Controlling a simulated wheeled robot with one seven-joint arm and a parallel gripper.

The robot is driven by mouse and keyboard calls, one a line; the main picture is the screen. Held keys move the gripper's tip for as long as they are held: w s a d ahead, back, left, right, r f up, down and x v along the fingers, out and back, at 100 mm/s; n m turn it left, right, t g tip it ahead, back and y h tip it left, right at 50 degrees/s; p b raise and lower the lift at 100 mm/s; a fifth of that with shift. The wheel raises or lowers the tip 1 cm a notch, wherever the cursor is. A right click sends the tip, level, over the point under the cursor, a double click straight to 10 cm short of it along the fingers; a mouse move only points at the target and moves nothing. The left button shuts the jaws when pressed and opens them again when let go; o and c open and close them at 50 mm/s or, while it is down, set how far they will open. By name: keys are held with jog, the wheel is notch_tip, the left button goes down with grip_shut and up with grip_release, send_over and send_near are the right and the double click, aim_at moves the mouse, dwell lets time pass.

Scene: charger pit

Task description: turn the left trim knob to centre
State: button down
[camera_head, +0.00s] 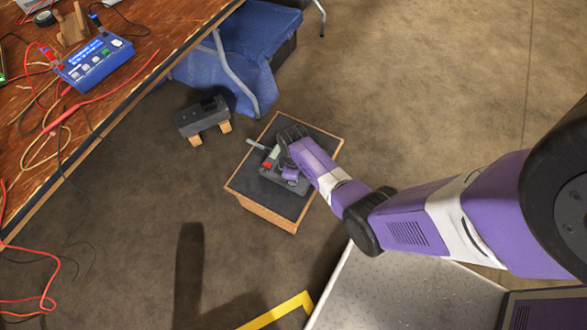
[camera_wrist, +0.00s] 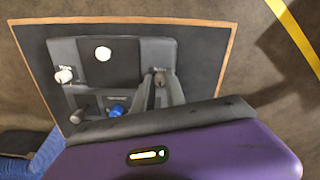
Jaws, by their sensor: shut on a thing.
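A dark grey control box (camera_wrist: 75,52) lies on a black-topped wooden stand (camera_wrist: 215,50); the box also shows in the head view (camera_head: 266,179), partly hidden by my arm. In the wrist view, a small greyish knob (camera_wrist: 160,77) sits at the right of the box. My gripper (camera_wrist: 161,88) is shut on this knob, one finger on each side. A pale knob (camera_wrist: 64,75) is at the left of the box. The labels are too small to read, so I cannot tell the knob's setting. In the head view my fingers are hidden.
A white-topped stick (camera_wrist: 102,53), a blue knob (camera_wrist: 116,109) and a dark knob (camera_wrist: 82,113) also stand on the box. A grey device on wooden blocks (camera_head: 202,116) lies on the floor. A workbench (camera_head: 150,45) with cables is at left.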

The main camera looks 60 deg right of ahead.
jog(key=c, duration=1.6)
grip_release()
jog(key=shift+c, duration=0.2)
notch_tip(320, 180, up, 8)
jog(key=p, duration=0.3)
jog(key=shift+f, duration=0.1)
